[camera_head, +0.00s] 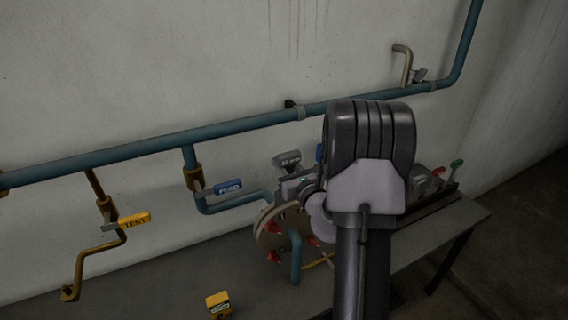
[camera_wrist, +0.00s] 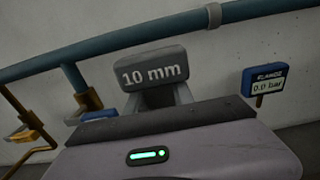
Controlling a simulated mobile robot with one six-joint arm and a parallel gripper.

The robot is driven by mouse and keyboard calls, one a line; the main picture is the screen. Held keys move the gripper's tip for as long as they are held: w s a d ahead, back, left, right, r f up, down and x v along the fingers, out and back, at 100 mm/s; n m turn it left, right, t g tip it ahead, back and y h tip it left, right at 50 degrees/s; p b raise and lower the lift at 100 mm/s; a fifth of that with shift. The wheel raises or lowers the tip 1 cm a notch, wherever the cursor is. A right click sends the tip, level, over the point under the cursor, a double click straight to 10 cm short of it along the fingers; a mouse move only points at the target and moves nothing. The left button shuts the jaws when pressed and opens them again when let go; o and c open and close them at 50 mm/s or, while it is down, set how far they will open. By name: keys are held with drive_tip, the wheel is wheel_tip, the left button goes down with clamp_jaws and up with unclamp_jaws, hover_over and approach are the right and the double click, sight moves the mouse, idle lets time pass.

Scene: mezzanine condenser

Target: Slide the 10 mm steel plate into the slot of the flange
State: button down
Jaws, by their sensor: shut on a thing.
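The 10 mm plate shows as a grey tab marked "10 mm" (camera_wrist: 154,69), upright and slightly tilted in the wrist view. In the head view the tab (camera_head: 287,158) stands above the flange. My gripper (camera_head: 291,180) is shut on the plate below the tab; the fingers show only partly in the wrist view (camera_wrist: 158,97). The flange (camera_head: 269,236) is a round tan and brown disc with red fasteners, just below my gripper in the head view. The plate's lower part and the slot are hidden by my gripper, so I cannot tell whether the plate is in the slot.
A blue pipe (camera_head: 232,124) runs along the wall behind. A blue FEED handle (camera_head: 228,187) and a yellow TEST handle (camera_head: 134,220) are at left. A gauge (camera_wrist: 264,82) reads 0.0 bar. A yellow box (camera_head: 218,304) is in front; a rack with coloured handles (camera_head: 456,166) is at right.

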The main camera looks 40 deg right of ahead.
drive_tip(key=shift+f+b, duration=5.15)
drive_tip(key=shift+f, duration=0.7)
drive_tip(key=shift+r, duration=0.15)
drive_tip(key=shift+r+p, duration=5.65)
drive_tip(key=shift+r, duration=1.1)
